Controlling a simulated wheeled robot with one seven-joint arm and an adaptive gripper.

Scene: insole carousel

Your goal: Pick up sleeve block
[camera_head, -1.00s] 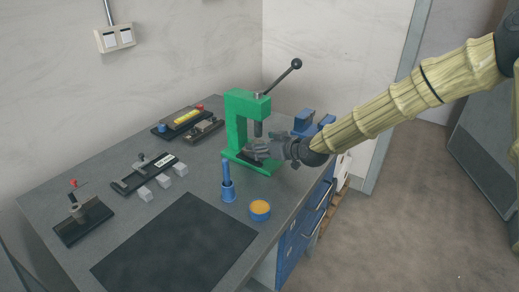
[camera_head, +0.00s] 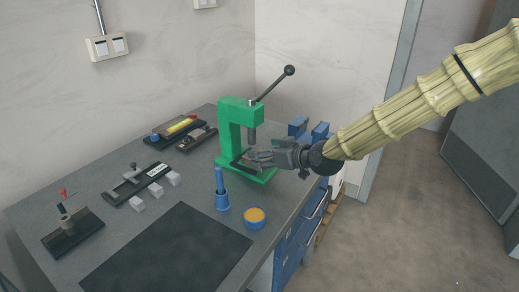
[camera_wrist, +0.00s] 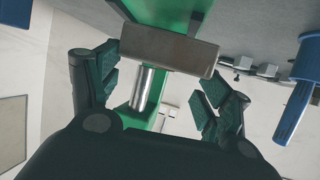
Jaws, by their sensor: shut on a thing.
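The sleeve block (camera_wrist: 168,48) is a grey-brown rectangular block, seen in the wrist view at the far end of my fingers. My gripper (camera_wrist: 164,75) has one dark finger on each side and is shut on the block by its ends. In the head view my gripper (camera_head: 254,158) reaches in from the right, low at the green arbor press (camera_head: 229,130). The fingers hide much of the block there, and I cannot tell whether it touches the press base. The press's shiny ram (camera_wrist: 142,88) shows below the block in the wrist view.
A blue holder (camera_head: 222,201) with an upright blue tool and an orange-filled blue tin (camera_head: 255,217) stand in front of the press. A dark mat (camera_head: 165,250) lies clear at the front. Fixtures and several pale blocks are at left; blue bins (camera_head: 319,131) stand behind my gripper.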

